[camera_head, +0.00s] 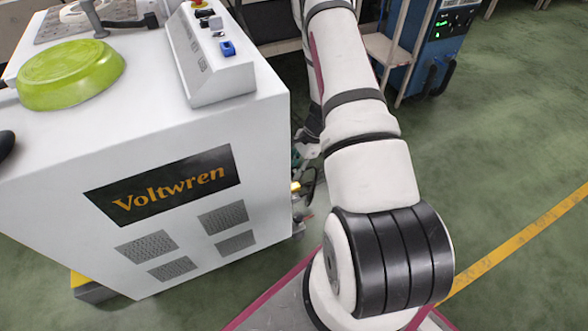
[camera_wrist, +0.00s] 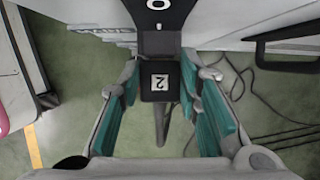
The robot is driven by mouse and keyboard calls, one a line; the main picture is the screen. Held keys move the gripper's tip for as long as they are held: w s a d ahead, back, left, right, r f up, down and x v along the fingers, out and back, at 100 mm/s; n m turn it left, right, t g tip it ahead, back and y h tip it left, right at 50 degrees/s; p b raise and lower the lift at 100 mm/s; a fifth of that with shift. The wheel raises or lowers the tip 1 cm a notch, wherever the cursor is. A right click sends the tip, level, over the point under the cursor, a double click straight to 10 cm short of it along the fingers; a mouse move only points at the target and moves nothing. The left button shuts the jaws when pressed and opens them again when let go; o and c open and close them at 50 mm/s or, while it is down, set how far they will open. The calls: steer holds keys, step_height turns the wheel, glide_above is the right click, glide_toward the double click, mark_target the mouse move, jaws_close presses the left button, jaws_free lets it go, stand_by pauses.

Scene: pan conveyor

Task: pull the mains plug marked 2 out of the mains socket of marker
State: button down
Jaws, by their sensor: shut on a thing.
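The mains plug marked 2 (camera_wrist: 160,82) is a dark block with a white number label, in the middle of the wrist view. My gripper (camera_wrist: 168,88) has its teal finger pads on either side of the plug and is shut on it. A dark mains socket (camera_wrist: 160,42) with a round white mark lies directly above the plug in that view. I cannot tell whether the plug is fully seated or slightly apart from the socket. A grey cord (camera_wrist: 160,125) hangs below the plug. In the head view, my gripper (camera_head: 298,165) is mostly hidden behind my arm, beside the white machine.
A blue cabinet (camera_head: 440,45) stands at the back. Loose cables (camera_wrist: 262,100) lie on the floor to the right. Green floor at right is clear.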

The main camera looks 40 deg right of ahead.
steer(key=shift+s+d+b, duration=0.15)
steer(key=shift+s+d, duration=0.1)
steer(key=shift+d, duration=0.55)
steer(key=shift+s+d+b, duration=0.15)
steer(key=shift+s+d, duration=0.1)
steer(key=shift+d, duration=0.55)
step_height(320, 180, up, 8)
steer(key=p, duration=0.4)
steer(key=shift+f+p, duration=0.25)
steer(key=shift+p, duration=0.05)
